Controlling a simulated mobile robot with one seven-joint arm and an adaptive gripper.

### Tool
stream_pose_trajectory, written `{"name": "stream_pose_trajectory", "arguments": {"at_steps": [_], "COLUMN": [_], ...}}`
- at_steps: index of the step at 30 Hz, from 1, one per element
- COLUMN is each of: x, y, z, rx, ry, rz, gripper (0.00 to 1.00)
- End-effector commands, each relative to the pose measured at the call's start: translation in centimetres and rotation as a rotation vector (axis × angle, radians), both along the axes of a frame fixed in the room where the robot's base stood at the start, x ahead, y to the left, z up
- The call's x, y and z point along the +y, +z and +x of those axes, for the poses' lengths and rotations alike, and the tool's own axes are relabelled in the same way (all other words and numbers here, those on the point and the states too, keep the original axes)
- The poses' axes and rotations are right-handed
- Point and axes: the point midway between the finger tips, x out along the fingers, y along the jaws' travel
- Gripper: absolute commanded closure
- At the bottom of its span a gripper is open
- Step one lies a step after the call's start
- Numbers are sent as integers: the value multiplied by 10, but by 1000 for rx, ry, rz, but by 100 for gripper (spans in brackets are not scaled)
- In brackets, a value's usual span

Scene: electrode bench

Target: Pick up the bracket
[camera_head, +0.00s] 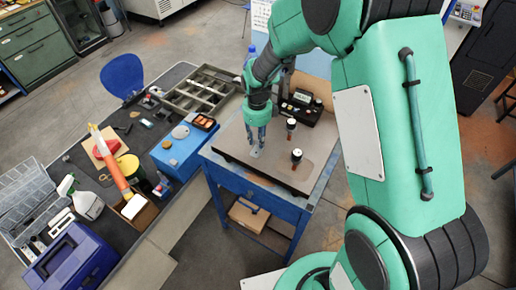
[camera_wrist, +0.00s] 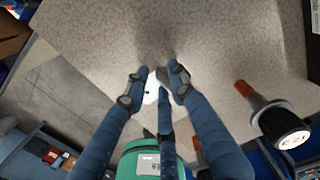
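My gripper (camera_head: 257,143) points down at the top of the blue bench, low over its surface. In the wrist view its blue fingers (camera_wrist: 157,75) stand apart, with a gap between the tips. A small pale grey piece, apparently the bracket (camera_wrist: 150,92), lies between and just below the fingers, partly hidden by them. In the head view a small grey shape that looks like the bracket (camera_head: 255,153) shows right under the fingertips. I cannot see any finger closed on it.
Two dark electrodes with white tops (camera_head: 291,124) (camera_head: 296,155) stand to the right on the bench top (camera_head: 228,142); one shows large in the wrist view (camera_wrist: 284,125). A black device (camera_head: 302,106) sits behind. A cluttered table with a blue box (camera_head: 182,150) is left.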

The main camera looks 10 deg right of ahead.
Motion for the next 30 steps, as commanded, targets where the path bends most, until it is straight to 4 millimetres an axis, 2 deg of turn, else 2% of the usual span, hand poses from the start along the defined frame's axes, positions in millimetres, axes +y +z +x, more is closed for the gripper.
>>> {"name": "stream_pose_trajectory", "arguments": {"at_steps": [15, 16, 19, 30], "x": [0, 0, 0, 0], "y": [0, 0, 0, 0], "z": [0, 0, 0, 0], "rx": [0, 0, -1, -1], "ry": [0, 0, 0, 0], "rz": [0, 0, -1, 0], "gripper": [76, 80, 100, 100]}}
